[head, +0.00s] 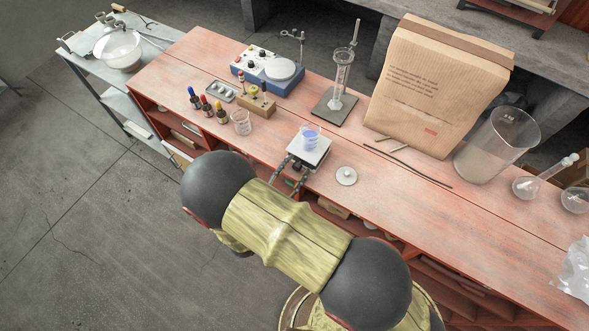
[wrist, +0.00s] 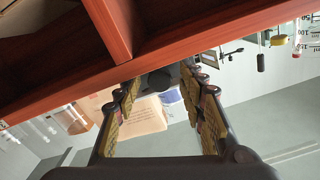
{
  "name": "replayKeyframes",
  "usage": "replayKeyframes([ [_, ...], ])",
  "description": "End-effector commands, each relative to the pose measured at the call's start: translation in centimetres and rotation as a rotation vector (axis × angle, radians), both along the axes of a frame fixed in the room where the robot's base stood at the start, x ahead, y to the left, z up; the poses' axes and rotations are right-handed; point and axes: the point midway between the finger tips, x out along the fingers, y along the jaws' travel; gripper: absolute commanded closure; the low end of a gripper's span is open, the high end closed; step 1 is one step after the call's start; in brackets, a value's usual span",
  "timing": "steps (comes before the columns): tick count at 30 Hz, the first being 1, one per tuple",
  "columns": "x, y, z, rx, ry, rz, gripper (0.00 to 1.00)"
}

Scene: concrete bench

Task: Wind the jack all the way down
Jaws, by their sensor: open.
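The jack (head: 309,152) stands near the front edge of the bench, with a pale square top plate. A small beaker with blue liquid (head: 310,138) rests on that plate. My gripper (head: 289,173) reaches over the bench edge to the front of the jack, its two fingers apart. In the wrist view my gripper (wrist: 161,90) is open, with a dark rounded part (wrist: 158,80), which looks like the jack's knob, between or just beyond the fingertips. Whether the fingers touch it cannot be told. The jack's lower part is mostly hidden by my arm and gripper.
A round white lid-like disc (head: 346,176) lies right of the jack. An empty beaker (head: 241,122) and dropper bottles (head: 207,106) stand to the left. A stirrer (head: 267,72), a stand (head: 335,104), a paper sack (head: 437,85) and a large glass vessel (head: 496,145) stand behind.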

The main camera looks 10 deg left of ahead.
Motion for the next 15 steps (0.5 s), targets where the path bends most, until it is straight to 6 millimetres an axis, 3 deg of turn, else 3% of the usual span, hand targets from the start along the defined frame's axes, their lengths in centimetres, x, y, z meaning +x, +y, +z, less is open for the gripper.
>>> replayKeyframes([
  [3, -0.01, 0.02, 0.00, 0.000, 0.000, 0.000, 0.60],
  [15, -0.02, 0.02, 0.00, 0.000, 0.000, 0.000, 0.82],
])
